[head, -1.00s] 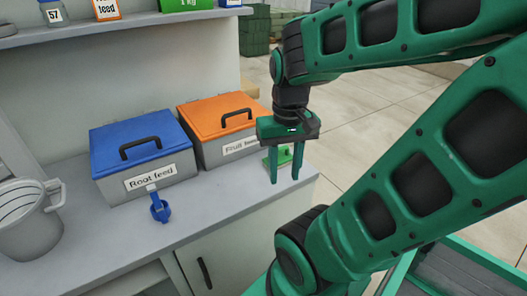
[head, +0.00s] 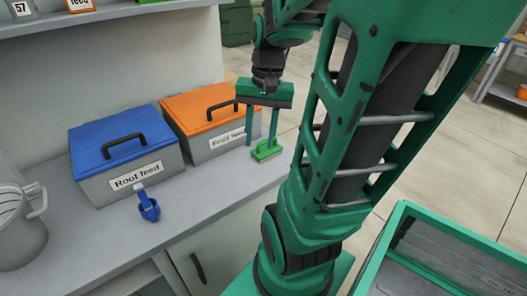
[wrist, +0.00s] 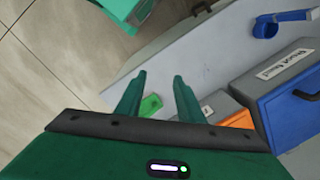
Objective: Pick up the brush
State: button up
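The green brush (head: 267,152) lies on the grey counter near its right edge, just right of the orange box. My gripper (head: 261,140) points down by the brush, with its two fingers apart and nothing held between them. In the head view the brush shows at the fingertips; whether they touch it I cannot tell. In the wrist view, the brush (wrist: 150,106) appears in the gap between the open fingers (wrist: 159,78), partly hidden by the gripper's body.
An orange-lidded box (head: 207,108) stands close left of the gripper, with a blue-lidded "Root feed" box (head: 122,150) beyond it. A blue scoop (head: 149,206) and a grey jug (head: 20,232) are on the counter (head: 110,235). A shelf (head: 110,18) runs above.

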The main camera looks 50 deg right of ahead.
jog(key=w+d+f+m+t+y, duration=0.1)
jog(key=w+d+m+t+y, duration=0.25)
jog(key=d+m, duration=0.9)
jog(key=w+f+n, duration=0.1)
jog(key=f, duration=0.2)
jog(key=w+f+n, duration=0.1)
jog(key=f, duration=0.2)
jog(key=w+f+n+h, duration=0.1)
jog(key=f, duration=0.2)
jog(key=shift+w+d+f+g, duration=0.2)
jog(key=shift+d+f+g, duration=0.05)
jog(key=shift+f+g, duration=0.1)
jog(key=shift+c, duration=0.7)
grip_shut()
